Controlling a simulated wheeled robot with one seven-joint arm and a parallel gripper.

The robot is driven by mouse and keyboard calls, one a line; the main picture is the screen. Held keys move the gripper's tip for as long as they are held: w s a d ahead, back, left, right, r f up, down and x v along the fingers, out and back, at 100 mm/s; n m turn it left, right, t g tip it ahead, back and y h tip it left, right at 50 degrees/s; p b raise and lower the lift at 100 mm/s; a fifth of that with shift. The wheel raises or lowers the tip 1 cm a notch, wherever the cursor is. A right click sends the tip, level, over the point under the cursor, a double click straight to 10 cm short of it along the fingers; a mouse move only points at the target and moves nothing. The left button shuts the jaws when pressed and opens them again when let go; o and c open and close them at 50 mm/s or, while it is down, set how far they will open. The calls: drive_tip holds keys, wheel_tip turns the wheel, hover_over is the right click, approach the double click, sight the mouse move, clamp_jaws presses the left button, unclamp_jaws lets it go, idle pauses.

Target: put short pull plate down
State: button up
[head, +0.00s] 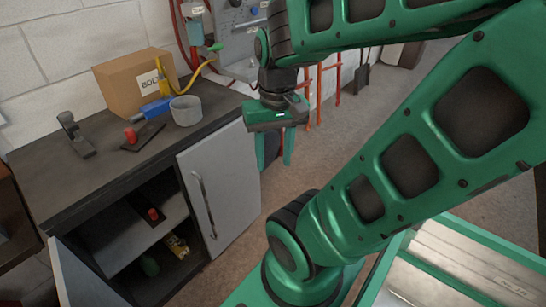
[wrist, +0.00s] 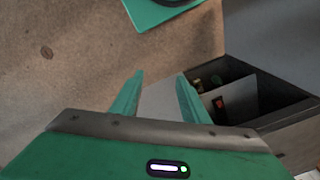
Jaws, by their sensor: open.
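My gripper (head: 275,163) hangs fingers-down in front of the bench, to the right of the closed cabinet door. In the wrist view the two green fingers (wrist: 160,76) stand apart with nothing between them. A dark flat plate with a red knob (head: 142,138) lies on the bench top, apart from my gripper. A second red-knobbed piece (head: 153,214) sits on the shelf inside the open cabinet, partly in shadow. I cannot tell which of them is the short pull plate.
The left cabinet door (head: 80,280) is open; the right door (head: 225,190) is closed. Its front left bench area is clear.

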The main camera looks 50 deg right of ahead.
drive_tip(key=shift+o, duration=0.2)
drive_tip(key=shift+s+a+r, duration=0.15)
drive_tip(key=shift+s, duration=0.45)
drive_tip(key=n+t+y, duration=0.5)
drive_tip(key=n+t, duration=0.6)
drive_tip(key=t, duration=0.1)
approach(139, 143)
drive_tip(key=w, duration=0.1)
drive_tip(key=w+a, duration=0.1)
drive_tip(key=w, duration=0.1)
drive_tip(key=shift+w+a+r, duration=0.2)
drive_tip(key=shift+a+r, duration=0.1)
drive_tip(key=shift+r, duration=0.1)
drive_tip(key=shift+w+r, duration=0.1)
drive_tip(key=shift+w, duration=0.15)
drive_tip(key=x, duration=0.5)
drive_tip(key=shift+w+r, duration=0.1)
drive_tip(key=shift+w, duration=0.2)
drive_tip(key=shift+a+r+x, duration=0.1)
drive_tip(key=shift+r+x, duration=0.05)
drive_tip(key=shift+x, duration=0.75)
drive_tip(key=shift+a+r+x, duration=0.1)
drive_tip(key=shift+r+x, duration=0.05)
drive_tip(key=shift+x, duration=0.75)
drive_tip(key=shift+a+r+x, duration=0.15)
drive_tip(key=shift+r+x, duration=0.05)
drive_tip(key=shift+x, duration=0.7)
drive_tip(key=shift+w, duration=0.1)
